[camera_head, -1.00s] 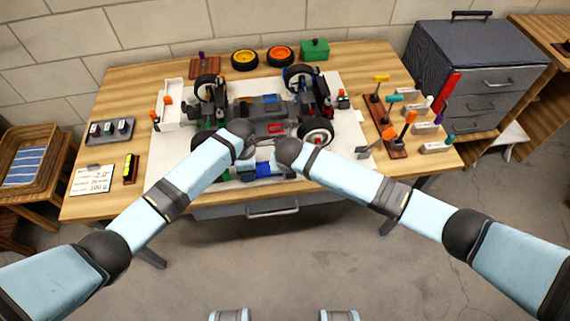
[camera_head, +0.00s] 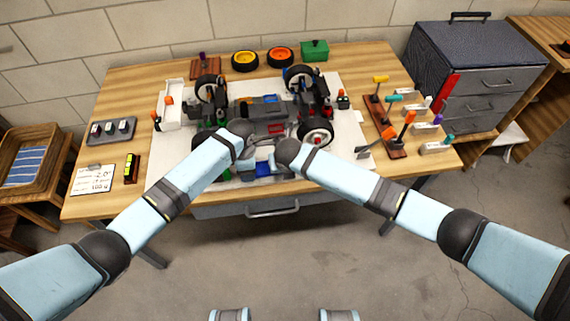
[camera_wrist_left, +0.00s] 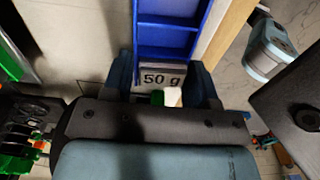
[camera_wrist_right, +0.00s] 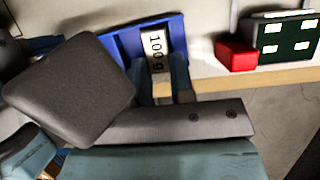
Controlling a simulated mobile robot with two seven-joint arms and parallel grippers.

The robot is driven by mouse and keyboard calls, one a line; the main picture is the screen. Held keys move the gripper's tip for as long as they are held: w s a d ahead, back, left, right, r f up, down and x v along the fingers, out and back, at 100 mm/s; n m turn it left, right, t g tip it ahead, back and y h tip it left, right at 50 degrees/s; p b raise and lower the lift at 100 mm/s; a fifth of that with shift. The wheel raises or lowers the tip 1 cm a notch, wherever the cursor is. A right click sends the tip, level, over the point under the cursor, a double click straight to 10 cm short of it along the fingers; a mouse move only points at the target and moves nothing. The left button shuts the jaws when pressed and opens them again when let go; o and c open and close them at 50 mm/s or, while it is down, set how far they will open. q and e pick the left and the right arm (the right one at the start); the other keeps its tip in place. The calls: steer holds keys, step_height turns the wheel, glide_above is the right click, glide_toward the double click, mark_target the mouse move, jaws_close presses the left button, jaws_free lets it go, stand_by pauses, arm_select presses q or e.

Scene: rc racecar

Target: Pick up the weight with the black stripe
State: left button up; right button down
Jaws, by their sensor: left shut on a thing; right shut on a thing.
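In the left wrist view, a grey weight marked "50 g" (camera_wrist_left: 161,77) sits at the end of a blue tray (camera_wrist_left: 168,50). My left gripper (camera_wrist_left: 165,88) is shut on this weight, one finger on each side. In the right wrist view, a weight with a white label marked "100 g" (camera_wrist_right: 156,50) is in a blue tray (camera_wrist_right: 122,46). My right gripper (camera_wrist_right: 162,85) is shut on it at its near end. I cannot make out a black stripe on either weight.
The RC car (camera_head: 262,112) stands on a white mat (camera_head: 349,132) at the table's middle, close to both wrists. A grey tray (camera_head: 110,130) and a written card (camera_head: 93,179) lie at left. A tool rack (camera_head: 386,125) stands at right. A red block (camera_wrist_right: 236,54) is near my right gripper.

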arm_select(q)
steer(key=shift+s+d+f, duration=0.1)
steer(key=shift+d, duration=0.1)
arm_select(e)
steer(key=shift+s+d+f, duration=0.25)
steer(key=shift+d+f, duration=0.1)
steer(key=shift+f, duration=0.25)
arm_select(q)
steer(key=shift+f, duration=0.1)
arm_select(e)
steer(key=shift+w+r, duration=0.1)
steer(key=shift+r, duration=0.45)
arm_select(q)
steer(key=shift+w+f, duration=0.1)
steer(key=shift+w, duration=0.1)
steer(key=shift+c, duration=0.2)
arm_select(e)
step_height(320, 180, up, 3)
steer(key=shift+w+f, duration=0.15)
steer(key=shift+f, duration=0.05)
arm_select(q)
steer(key=shift+a, duration=0.25)
arm_select(e)
steer(key=s+d, duration=0.2)
steer(key=s, duration=1.5)
steer(key=shift+s, duration=0.4)
steer(key=shift+r, duration=0.1)
arm_select(q)
steer(key=o, duration=1)
